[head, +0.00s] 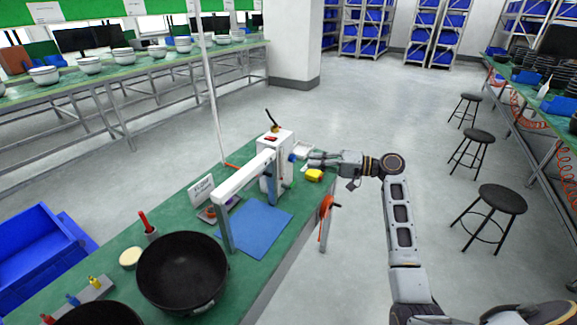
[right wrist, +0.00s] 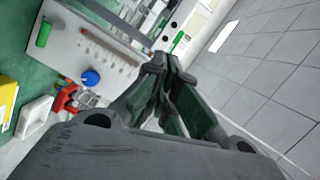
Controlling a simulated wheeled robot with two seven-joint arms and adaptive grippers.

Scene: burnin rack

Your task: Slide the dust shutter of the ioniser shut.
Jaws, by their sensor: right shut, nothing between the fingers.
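The ioniser appears to be the white upright box (head: 268,178) on the green bench in the head view, with a long white bar reaching left from it. A blue knob (head: 291,157) is on its right side. In the right wrist view a pale panel (right wrist: 60,50) carries a blue knob (right wrist: 90,77) and a brownish slotted strip (right wrist: 108,52). I cannot tell for sure which part is the dust shutter or how far it stands open. My right gripper (head: 306,158) is shut and empty, close beside the box's right side; its fingertips (right wrist: 165,62) show over the panel's edge. Contact is unclear. My left gripper is out of view.
An orange clamp (head: 327,208) hangs at that edge. A blue mat (head: 254,230) and black bowl (head: 182,270) are left of it. Stools stand at right; the floor between is clear.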

